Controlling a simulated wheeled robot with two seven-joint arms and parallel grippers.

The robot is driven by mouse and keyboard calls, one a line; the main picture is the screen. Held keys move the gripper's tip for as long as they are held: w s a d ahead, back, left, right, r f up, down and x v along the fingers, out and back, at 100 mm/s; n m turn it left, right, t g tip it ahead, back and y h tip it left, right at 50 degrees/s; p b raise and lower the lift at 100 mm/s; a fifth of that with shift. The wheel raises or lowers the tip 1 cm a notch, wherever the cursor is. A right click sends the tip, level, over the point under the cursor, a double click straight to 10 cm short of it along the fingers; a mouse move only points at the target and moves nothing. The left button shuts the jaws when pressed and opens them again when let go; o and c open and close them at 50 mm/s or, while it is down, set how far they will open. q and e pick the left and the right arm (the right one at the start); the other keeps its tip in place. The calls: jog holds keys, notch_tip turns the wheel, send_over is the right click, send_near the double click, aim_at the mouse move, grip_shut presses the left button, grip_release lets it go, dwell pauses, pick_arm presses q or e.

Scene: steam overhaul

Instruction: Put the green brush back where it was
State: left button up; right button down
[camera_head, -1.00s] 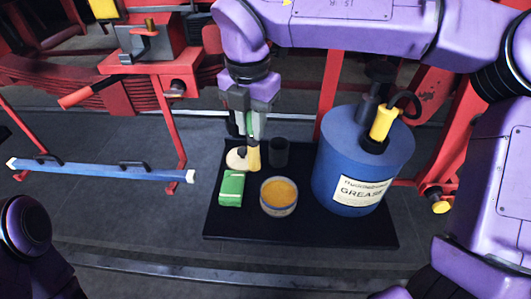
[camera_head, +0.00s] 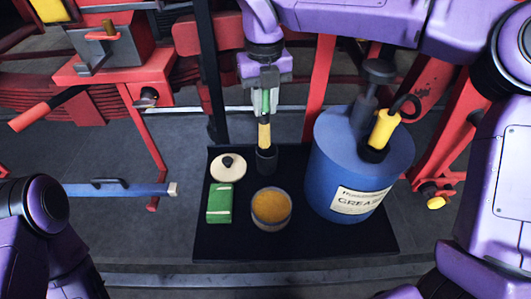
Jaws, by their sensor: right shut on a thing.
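My right gripper (camera_head: 265,100) is shut on the green brush (camera_head: 264,132), holding it upright with its pale yellow end down. The brush's lower end is at the mouth of a small dark cup (camera_head: 266,162) on the black tray (camera_head: 320,238). I cannot tell whether the tip is inside the cup or just in front of or behind its rim. Part of the green handle is hidden between the fingers. My left arm shows at the lower left, but its gripper is out of view.
On the tray, a cream lid with a dark knob (camera_head: 229,172) and a green box (camera_head: 219,204) are left of the cup. An open tin of yellow-brown grease (camera_head: 271,208) is in front. A large blue grease drum (camera_head: 345,165) stands close on the right.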

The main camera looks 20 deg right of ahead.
aim_at(268, 132)
jog(key=f, duration=0.4)
jog(key=s+f+p, duration=0.1)
jog(key=f, duration=0.2)
jog(key=shift+d, duration=0.2)
jog(key=shift+w+f, duration=0.1)
jog(key=shift+f, duration=0.25)
jog(key=shift+d, duration=0.1)
jog(key=shift+s+f, duration=0.15)
jog(key=shift+s, duration=0.1)
jog(key=c, duration=1)
grip_release()
jog(key=shift+w, duration=0.15)
notch_tip(268, 132, up, 12)
jog(key=shift+r+b, duration=0.25)
jog(key=shift+b, duration=0.2)
